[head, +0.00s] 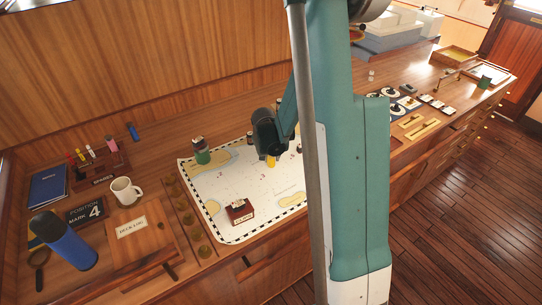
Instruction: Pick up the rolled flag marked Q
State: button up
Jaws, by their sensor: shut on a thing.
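My gripper (271,152) is over the upper middle of the white chart (226,229). A small yellow thing (271,162) shows right under its fingers, and the gripper is shut on it. This looks like the rolled flag, but no letter Q can be read on it. My gripper and arm hide most of it. I cannot tell whether it is clear of the chart or still touching it.
A small labelled box (240,214) stands on the chart's front part. A dark green item (203,156) stands at its back left. A white mug (125,191), blue bottle (66,242) and wooden rack (99,175) are at left. Brass instruments (422,130) lie at right.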

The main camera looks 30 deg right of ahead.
jog(key=shift+r, duration=0.1)
dwell(0.3)
notch_tip(320, 180, up, 10)
dwell(0.9)
